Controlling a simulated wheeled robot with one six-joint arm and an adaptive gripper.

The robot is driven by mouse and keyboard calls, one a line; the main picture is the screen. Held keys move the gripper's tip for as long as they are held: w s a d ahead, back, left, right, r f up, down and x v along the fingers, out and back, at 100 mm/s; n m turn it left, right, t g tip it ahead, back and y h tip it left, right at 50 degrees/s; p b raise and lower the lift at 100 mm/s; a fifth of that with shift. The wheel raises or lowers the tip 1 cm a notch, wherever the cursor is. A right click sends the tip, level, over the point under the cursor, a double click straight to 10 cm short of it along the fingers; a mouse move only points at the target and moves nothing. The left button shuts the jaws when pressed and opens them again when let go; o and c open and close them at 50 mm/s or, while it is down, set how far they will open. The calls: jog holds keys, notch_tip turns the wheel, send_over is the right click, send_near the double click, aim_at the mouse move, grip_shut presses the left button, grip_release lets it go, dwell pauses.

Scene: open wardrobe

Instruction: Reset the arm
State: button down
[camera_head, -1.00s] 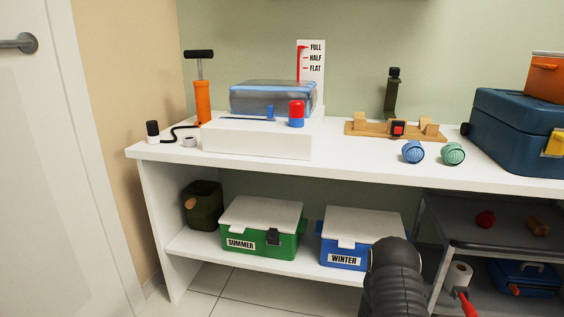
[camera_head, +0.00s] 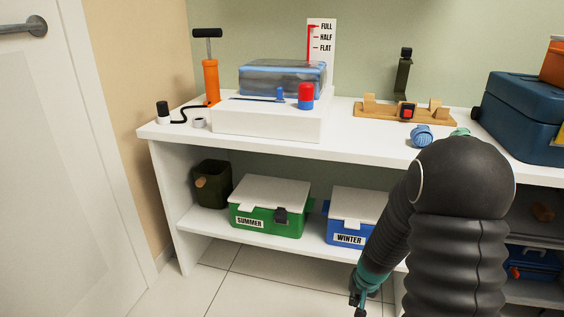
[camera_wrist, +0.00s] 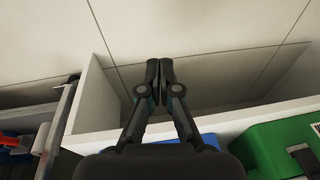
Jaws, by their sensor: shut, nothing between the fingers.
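My gripper (camera_head: 357,297) hangs low in the head view, in front of the shelf unit and below the blue WINTER box (camera_head: 345,217). In the wrist view my gripper (camera_wrist: 160,62) has its two dark fingers together with nothing between them, over the pale tiled floor (camera_wrist: 215,30).
A green SUMMER box (camera_head: 270,205) and a dark green bin (camera_head: 212,184) stand on the lower shelf. Floor at left is clear.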

jog(key=s+a+r+n+t+p, duration=0.1)
jog(key=s+r+p, duration=0.1)
jog(key=s+r, duration=0.5)
jog(key=s+a+r+n+t+p, duration=0.1)
jog(key=s+r, duration=0.6)
jog(key=r, duration=1)
jog(key=s+a+r+n+t+p, duration=0.1)
jog(key=s+a+r+p, duration=0.2)
jog(key=s+r, duration=0.5)
notch_tip(320, 180, up, 5)
jog(key=shift+h+p, duration=0.4)
jog(key=shift+p, duration=0.2)
jog(key=shift+s+d, duration=0.1)
